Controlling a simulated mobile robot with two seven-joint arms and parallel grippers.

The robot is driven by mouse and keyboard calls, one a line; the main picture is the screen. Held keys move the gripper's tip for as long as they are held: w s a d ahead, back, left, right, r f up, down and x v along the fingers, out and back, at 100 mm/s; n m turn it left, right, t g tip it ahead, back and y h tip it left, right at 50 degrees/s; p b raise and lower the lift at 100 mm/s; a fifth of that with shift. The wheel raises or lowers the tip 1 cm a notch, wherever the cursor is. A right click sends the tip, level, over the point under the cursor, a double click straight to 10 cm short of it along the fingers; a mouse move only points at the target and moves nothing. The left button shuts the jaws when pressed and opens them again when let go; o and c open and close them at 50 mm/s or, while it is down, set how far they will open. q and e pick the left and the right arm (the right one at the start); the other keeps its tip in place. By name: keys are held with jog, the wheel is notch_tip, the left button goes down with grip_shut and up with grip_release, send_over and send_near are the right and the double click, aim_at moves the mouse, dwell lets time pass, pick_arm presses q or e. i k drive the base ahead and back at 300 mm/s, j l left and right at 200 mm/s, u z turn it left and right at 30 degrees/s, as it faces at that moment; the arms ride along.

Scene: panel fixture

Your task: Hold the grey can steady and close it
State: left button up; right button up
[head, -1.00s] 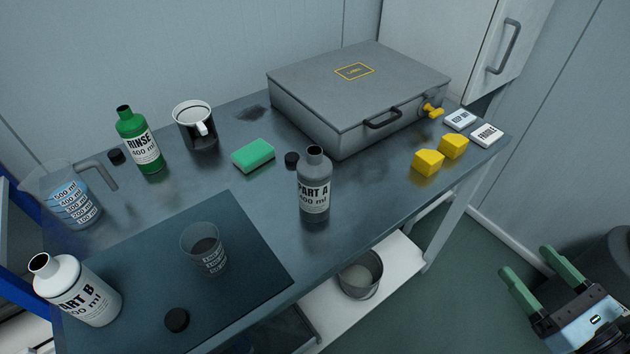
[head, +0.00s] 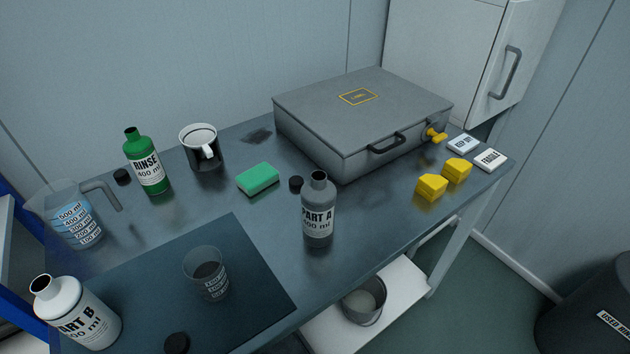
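The grey can (head: 318,212), labelled PART A 400 ml, stands upright near the front edge of the table. Its neck is open at the top. A small black cap (head: 296,184) lies on the table just behind it, apart from the can. Another black cap (head: 176,343) lies on the dark mat at the bottom edge of the view, and a third black cap (head: 122,177) lies beside the green bottle. Neither of my grippers is in view, and nothing touches the grey can.
A green RINSE bottle (head: 147,164), a mug (head: 203,148), a green sponge (head: 258,179), a jug (head: 74,219), a clear cup (head: 207,275) and a white PART B bottle (head: 77,314) stand around. A grey case (head: 360,120) and yellow blocks (head: 432,187) are right. Table (head: 258,222) is clear left of the can.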

aim_at(318, 194)
jog(key=l+u, duration=0.35)
jog(key=l, duration=0.45)
jog(key=k+l+u, duration=0.1)
jog(key=l+u, duration=0.3)
jog(key=l, duration=0.35)
